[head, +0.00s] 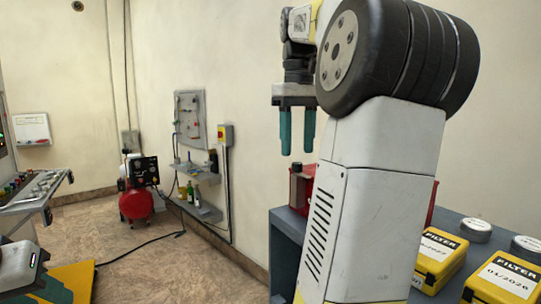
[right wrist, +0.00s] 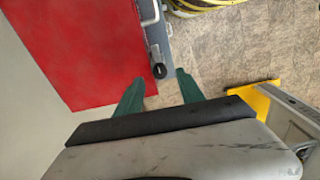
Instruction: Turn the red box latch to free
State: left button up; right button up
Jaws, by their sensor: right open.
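The red box (head: 308,172) sits on a grey bench, mostly hidden behind my right arm in the head view. In the right wrist view its flat red face (right wrist: 80,50) fills the upper left. A grey metal latch (right wrist: 153,32) with a black-ended lever (right wrist: 159,71) is at the right edge of that face. My right gripper (head: 297,152) points down with its teal fingers apart and empty. In the right wrist view, the lever end lies between the fingertips (right wrist: 159,78); I cannot tell if they touch it. My left gripper does not show.
The grey bench (head: 287,225) also holds yellow filter boxes (head: 441,255) at the right. A red compressor (head: 136,204) stands on the floor by the back wall. A control panel (head: 35,188) is at the left. Open floor lies between them, crossed by a black cable (head: 140,248).

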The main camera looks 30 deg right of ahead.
aim_at(297, 163)
jog(key=shift+r, duration=2.15)
